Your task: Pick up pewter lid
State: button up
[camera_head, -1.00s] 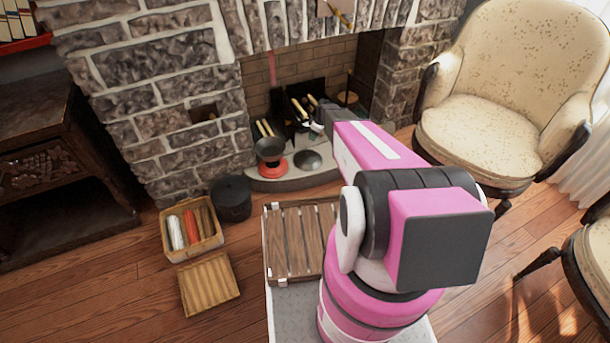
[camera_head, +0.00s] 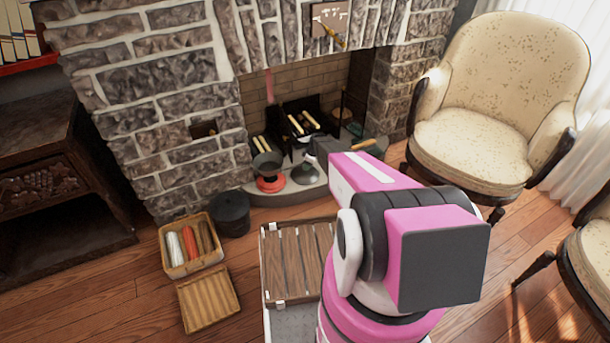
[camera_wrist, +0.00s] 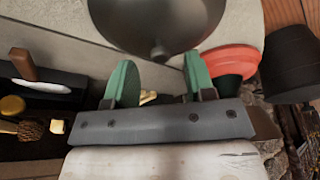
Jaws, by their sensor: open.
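The pewter lid (camera_head: 306,176) is a round grey dome lying on the pale hearth ledge (camera_head: 290,193) in front of the fireplace. In the wrist view the lid (camera_wrist: 160,18) fills the top middle, cut off by the frame edge, and its small knob points toward my gripper. My gripper (camera_wrist: 160,76) is open with its two green fingers apart and nothing between them. In the head view my gripper (camera_head: 312,158) is just above the lid, and my arm hides part of the area to its right. The fingers do not appear to touch the knob.
A dark bowl (camera_head: 267,162) stands by a red base (camera_head: 270,183) left of the lid. Wood-handled tools (camera_head: 303,122) stand behind in the fireplace. A black bucket (camera_head: 231,213), a basket (camera_head: 191,245) and a slatted crate (camera_head: 298,262) are nearer. Armchairs stand at right.

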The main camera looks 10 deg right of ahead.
aim_at(300, 176)
jog(key=x, duration=0.3)
jog(key=shift+a+f, duration=0.1)
jog(key=shift+f, duration=0.05)
grip_shut()
